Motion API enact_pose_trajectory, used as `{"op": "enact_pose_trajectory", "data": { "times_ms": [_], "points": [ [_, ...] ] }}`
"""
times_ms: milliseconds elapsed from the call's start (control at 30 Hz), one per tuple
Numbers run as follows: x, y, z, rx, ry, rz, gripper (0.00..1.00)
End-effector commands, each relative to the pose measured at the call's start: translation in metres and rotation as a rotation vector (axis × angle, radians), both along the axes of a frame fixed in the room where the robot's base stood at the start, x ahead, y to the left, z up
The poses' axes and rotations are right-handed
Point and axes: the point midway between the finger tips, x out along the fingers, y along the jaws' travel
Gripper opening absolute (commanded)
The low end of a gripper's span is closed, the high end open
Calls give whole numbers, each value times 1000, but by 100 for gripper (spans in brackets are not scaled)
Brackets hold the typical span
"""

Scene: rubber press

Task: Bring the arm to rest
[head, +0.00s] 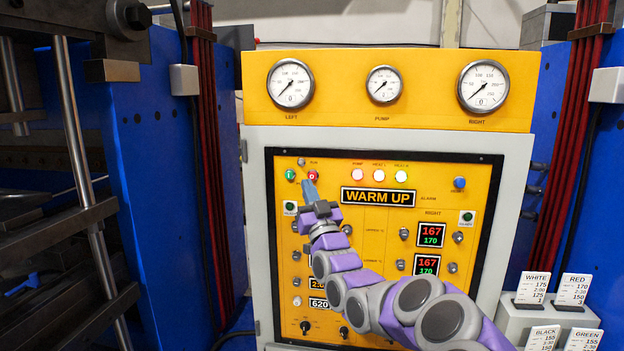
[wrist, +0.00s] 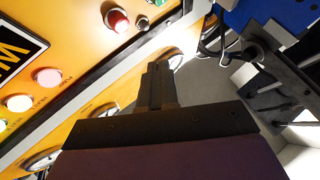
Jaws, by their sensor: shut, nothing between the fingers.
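My arm reaches up and left from the lower right in the head view, in front of the control panel (head: 470,200). My gripper (head: 309,188) is shut and empty, with its tip just below the red button (head: 313,175) and the green button (head: 290,174). I cannot tell whether it touches the panel. In the wrist view the shut fingers (wrist: 158,80) point up the picture, and a red button (wrist: 117,20) shows above and left of them. The arm hides part of the panel's left half.
A display (head: 379,197) reads WARM UP, under several lit lamps. Three gauges (head: 384,85) sit on the yellow top. Blue press frames stand on both sides, the left one with metal rods (head: 84,170). Labelled cards (head: 533,288) stand in a holder at lower right.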

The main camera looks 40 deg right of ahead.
Motion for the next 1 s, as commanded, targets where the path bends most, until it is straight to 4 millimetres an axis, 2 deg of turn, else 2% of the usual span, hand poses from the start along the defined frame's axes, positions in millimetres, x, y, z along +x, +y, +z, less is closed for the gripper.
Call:
{"op": "enact_pose_trajectory", "data": {
  "times_ms": [400, 467, 533, 633, 767, 867, 900, 1000],
  "points": [
    [1, 1, 0, 0, 4, 3, 0],
    [5, 7, -2, 5, 22, 14, 0],
    [14, 22, -6, 15, 70, 42, 0],
    [30, 61, -18, 42, 195, 109, 0],
    [45, 129, -51, 78, 438, 209, 0],
    [40, 178, -85, 101, 638, 271, 0],
    [35, 197, -100, 109, 719, 292, 0],
    [11, 237, -136, 125, 923, 329, 0]
  ]
}}
